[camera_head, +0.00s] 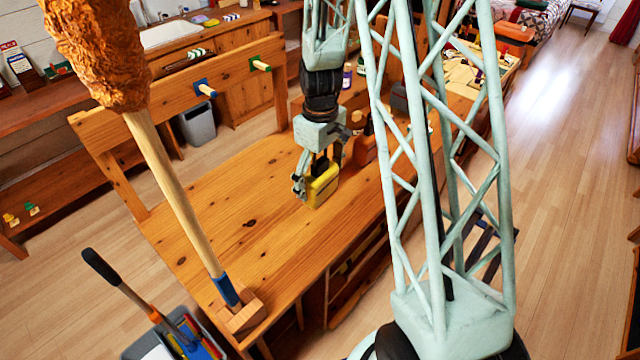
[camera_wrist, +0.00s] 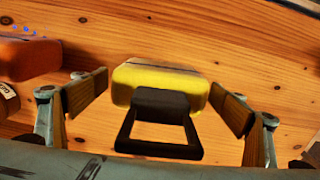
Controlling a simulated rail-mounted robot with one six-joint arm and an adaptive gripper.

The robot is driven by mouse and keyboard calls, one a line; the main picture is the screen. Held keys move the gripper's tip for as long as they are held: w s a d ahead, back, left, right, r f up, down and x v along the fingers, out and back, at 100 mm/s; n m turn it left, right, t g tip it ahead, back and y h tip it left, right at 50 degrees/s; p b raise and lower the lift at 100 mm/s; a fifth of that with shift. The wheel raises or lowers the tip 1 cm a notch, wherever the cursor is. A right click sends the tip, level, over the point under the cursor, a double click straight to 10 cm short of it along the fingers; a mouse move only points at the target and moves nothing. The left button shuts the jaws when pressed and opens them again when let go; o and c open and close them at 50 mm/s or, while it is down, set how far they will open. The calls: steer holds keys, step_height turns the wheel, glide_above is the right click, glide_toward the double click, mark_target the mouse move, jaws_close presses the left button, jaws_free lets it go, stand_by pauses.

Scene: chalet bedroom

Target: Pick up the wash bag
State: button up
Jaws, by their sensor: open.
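A yellow, rounded boxy thing with a black loop handle, seemingly the wash bag (camera_head: 322,188), rests on the wooden bench top (camera_head: 225,185). In the wrist view the yellow bag (camera_wrist: 160,78) lies between my fingers, its black handle towards the camera. My gripper (camera_head: 317,176) is over it, pointing down. In the wrist view my gripper (camera_wrist: 160,101) is open, with a visible gap between each wooden-faced finger and the bag. The bag's underside is hidden.
An orange-brown thing (camera_wrist: 28,58) sits close by on the left in the wrist view. An upright mallet-like thing (camera_head: 170,180) with a wooden shaft stands at the bench's near left end. Bottles (camera_head: 347,76) and other items crowd the far end. The near bench top is mostly clear.

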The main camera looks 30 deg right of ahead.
steer(key=shift+f, duration=1.15)
steer(key=shift+c, duration=0.3)
steer(key=c, duration=1)
steer(key=shift+r, duration=0.25)
steer(key=shift+r+p, duration=0.3)
steer(key=shift+r, duration=1.2)
steer(key=s+a, duration=0.1)
steer(key=s, duration=0.3)
steer(key=s+a, duration=0.1)
steer(key=s, duration=0.4)
steer(key=s+a+r, duration=0.1)
steer(key=s, duration=0.3)
steer(key=shift+s+a+r+b, duration=0.1)
steer(key=shift+s+a+b, duration=0.05)
steer(key=shift+a+b, duration=0.25)
steer(key=shift+s+a+r+b, duration=0.1)
steer(key=shift+s+a+b, duration=0.15)
steer(key=shift+s+b, duration=0.9)
steer(key=shift+w+r+b, duration=0.1)
steer(key=shift+b, duration=0.2)
